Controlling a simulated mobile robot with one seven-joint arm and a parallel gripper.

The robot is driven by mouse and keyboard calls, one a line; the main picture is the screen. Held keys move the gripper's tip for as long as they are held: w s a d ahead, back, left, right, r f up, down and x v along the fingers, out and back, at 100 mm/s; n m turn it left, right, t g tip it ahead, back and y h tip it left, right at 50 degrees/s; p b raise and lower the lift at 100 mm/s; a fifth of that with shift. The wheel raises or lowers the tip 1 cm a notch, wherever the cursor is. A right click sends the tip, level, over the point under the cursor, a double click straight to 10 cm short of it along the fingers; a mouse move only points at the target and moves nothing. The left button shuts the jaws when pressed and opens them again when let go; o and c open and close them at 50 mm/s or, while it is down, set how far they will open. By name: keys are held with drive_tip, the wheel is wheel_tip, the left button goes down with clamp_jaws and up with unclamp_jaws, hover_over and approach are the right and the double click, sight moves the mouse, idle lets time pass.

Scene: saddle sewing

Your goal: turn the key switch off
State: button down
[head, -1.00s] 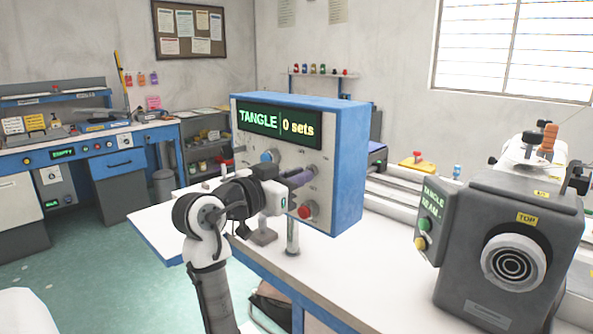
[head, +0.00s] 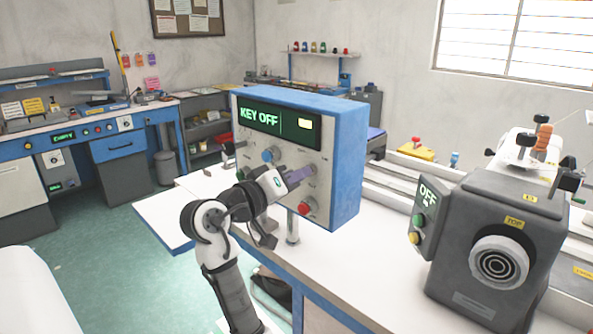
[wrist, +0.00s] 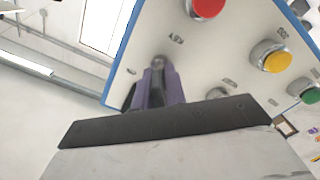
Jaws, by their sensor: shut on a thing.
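The control box (head: 341,170) has a blue casing, a pale front panel and a dark display (head: 262,116) that reads "KEY OFF". My gripper (head: 300,177) reaches the right part of that panel, its purple fingers pointing at it. In the wrist view my gripper (wrist: 158,88) is shut on the key switch (wrist: 158,62), a small grey piece at the fingertips. The fingers hide most of the key, so its exact angle is hard to see.
A red button (head: 307,205) sits just below the gripper on the panel. The wrist view also shows a yellow button (wrist: 272,57) and a green button (wrist: 308,90). The dark machine (head: 500,240) at right has a small display reading "OFF". White tabletop (head: 375,235) lies between them.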

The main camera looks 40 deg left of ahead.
drive_tip(key=shift+n, duration=0.4)
drive_tip(key=c, duration=1.6)
unclamp_jaws()
drive_tip(key=shift+o, duration=0.2)
drive_tip(key=s+a+b, duration=0.1)
drive_tip(key=s+b, duration=0.2)
drive_tip(key=s, duration=1)
drive_tip(key=shift+s, duration=0.4)
drive_tip(key=shift+a, duration=0.1)
